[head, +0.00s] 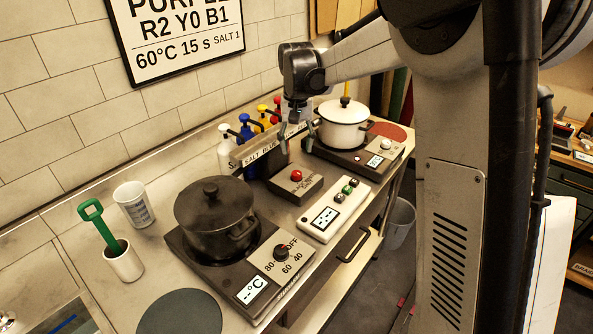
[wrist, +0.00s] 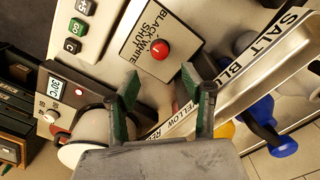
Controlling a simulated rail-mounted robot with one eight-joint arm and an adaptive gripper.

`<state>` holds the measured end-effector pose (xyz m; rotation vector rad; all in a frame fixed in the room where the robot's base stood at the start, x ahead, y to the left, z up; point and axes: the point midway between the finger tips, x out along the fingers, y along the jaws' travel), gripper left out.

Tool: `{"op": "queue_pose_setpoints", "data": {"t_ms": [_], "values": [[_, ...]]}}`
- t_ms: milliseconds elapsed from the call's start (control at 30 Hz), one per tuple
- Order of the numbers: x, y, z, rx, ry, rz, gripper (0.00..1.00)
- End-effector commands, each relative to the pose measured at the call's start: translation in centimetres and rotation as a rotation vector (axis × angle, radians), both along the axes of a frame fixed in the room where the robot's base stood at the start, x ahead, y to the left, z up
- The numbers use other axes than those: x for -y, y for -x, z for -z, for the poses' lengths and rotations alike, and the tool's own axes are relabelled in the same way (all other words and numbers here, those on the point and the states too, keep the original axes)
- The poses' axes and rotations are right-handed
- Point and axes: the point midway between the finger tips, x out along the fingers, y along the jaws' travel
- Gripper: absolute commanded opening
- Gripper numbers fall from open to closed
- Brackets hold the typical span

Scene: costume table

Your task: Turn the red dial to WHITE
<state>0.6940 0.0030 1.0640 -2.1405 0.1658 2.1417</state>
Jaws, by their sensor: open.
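The red dial (head: 297,175) is a round knob on a small box (head: 296,186) in the middle of the bench, in front of the bottle rack. In the wrist view the red dial (wrist: 161,50) sits on a pale plate (wrist: 150,28) lettered BLACK, WHITE and SHUT. A small light mark shows on the knob, but I cannot tell which word it points to. My gripper (head: 297,130) is above and behind the dial in the head view. In the wrist view my gripper (wrist: 163,82) has its green-padded fingers apart, with nothing between them, and the dial lies beyond their tips.
A long rack (head: 262,150) with pump bottles stands close beside my fingers. A white timer box (head: 333,210) is right of the dial. A black pot (head: 215,215) sits on the near hotplate and a white pot (head: 344,127) on the far one.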

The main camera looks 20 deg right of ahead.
Motion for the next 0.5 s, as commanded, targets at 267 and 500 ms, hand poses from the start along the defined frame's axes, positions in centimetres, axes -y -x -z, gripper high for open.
{"op": "queue_pose_setpoints", "data": {"t_ms": [267,500], "values": [[0.0,0.0,5.3,0.0,0.0,0.0,0.44],[0.0,0.0,8.3,0.0,0.0,0.0,0.44]]}}
